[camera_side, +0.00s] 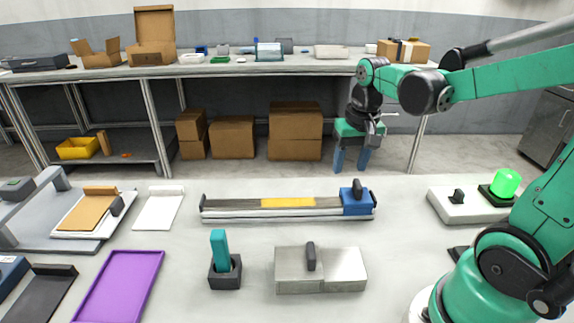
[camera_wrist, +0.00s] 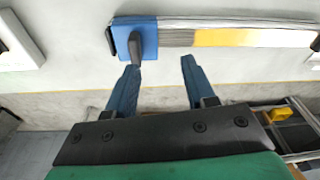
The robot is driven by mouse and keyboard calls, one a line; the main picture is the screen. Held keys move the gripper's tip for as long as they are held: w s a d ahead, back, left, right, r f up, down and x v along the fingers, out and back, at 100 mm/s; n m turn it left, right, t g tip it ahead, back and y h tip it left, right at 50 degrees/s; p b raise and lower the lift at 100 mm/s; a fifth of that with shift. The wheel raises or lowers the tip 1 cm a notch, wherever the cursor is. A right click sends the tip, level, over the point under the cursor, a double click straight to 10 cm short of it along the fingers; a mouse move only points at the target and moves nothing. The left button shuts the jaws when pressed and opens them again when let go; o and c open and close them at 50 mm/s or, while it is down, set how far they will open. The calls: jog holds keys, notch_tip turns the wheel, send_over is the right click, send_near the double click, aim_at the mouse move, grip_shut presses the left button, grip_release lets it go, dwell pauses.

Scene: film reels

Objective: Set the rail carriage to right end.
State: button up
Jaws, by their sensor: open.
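The rail (camera_side: 235,214) lies across the middle of the table in the side view, with a yellow band (camera_side: 288,203) on its top. The blue carriage (camera_side: 357,208), with a dark upright handle (camera_side: 357,188), sits at the rail's right end. In the wrist view the carriage (camera_wrist: 148,32) is at the rail's left end, its handle (camera_wrist: 135,50) pointing toward the fingers. My gripper (camera_side: 351,166) is open, with blue fingers pointing down, above and behind the carriage. In the wrist view my gripper (camera_wrist: 159,66) is empty, and the handle is near the left fingertip, apparently apart from it.
A grey box (camera_side: 340,270) with a handle and a teal-handled tool in a dark holder (camera_side: 225,275) stand in front of the rail. A green button unit (camera_side: 506,183) is at right. A purple tray (camera_side: 118,285) and clipboard (camera_side: 85,215) are at left.

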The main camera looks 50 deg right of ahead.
aim_at(358, 183)
jog(key=d, duration=0.1)
jog(key=d+f+m+g, duration=0.1)
jog(key=d+m, duration=0.1)
jog(key=shift+s+d+f+y, duration=0.15)
jog(key=shift+s+y, duration=0.15)
jog(key=shift+f, duration=2.75)
grip_shut()
